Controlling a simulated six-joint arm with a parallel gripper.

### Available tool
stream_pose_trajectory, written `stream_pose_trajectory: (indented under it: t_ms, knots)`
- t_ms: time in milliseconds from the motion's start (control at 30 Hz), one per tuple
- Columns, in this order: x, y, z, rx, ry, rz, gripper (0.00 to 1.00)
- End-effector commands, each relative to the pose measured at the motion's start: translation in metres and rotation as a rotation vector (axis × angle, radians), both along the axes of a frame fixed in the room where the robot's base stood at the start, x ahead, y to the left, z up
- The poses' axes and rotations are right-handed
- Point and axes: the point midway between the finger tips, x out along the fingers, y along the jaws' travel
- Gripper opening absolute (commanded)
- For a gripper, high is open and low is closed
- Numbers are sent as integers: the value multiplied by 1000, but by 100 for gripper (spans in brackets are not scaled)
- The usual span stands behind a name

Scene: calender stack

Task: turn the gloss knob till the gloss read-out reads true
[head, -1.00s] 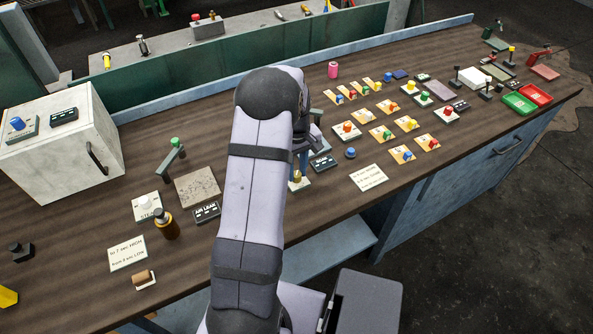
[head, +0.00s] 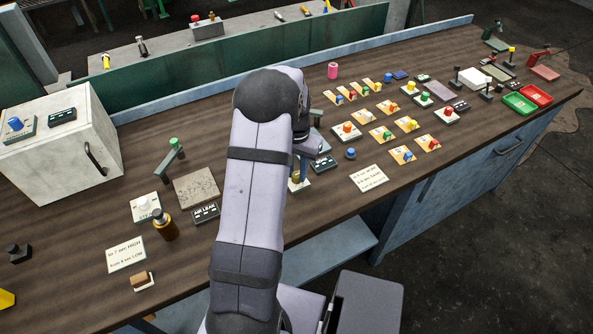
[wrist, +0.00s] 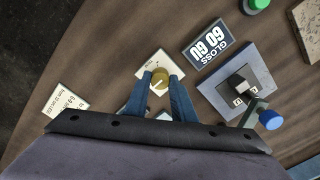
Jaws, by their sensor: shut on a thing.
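The gloss knob (wrist: 159,79) is a round brass-coloured knob on a small white plate (wrist: 149,69). My gripper (wrist: 160,82) has its two blue fingers on either side of the knob and is shut on it. In the head view the knob (head: 296,179) is partly hidden by my arm, and my gripper (head: 301,172) points down at it. The dark gloss read-out (wrist: 207,43) lies just beside the plate and seems to read "GLOSS 60 GU". It also shows in the head view (head: 323,163), too small to read there.
A grey-blue plate with a black block (wrist: 241,84) and a blue-knobbed lever (wrist: 270,119) stand close to the fingers. A printed card (wrist: 66,106) lies on the other side. Several plates with coloured knobs stand right of the gripper; an amber bottle (head: 165,226) stands left.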

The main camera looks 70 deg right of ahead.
Motion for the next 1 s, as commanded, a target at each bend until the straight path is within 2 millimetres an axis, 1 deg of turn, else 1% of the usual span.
stream_pose_trajectory:
  t_ms: [100,300,833,867,900,933,1000]
  knots:
    - [0,-1,1,-2,0,-64,0]
    - [0,-1,1,-2,-1,-130,0]
    - [0,-1,1,-3,0,-154,0]
    - [0,-1,1,-2,-1,-154,30]
    - [0,-1,1,-2,-1,-154,40]
    - [0,-1,1,-2,-1,-154,42]
    - [0,-1,1,-2,-1,-153,42]
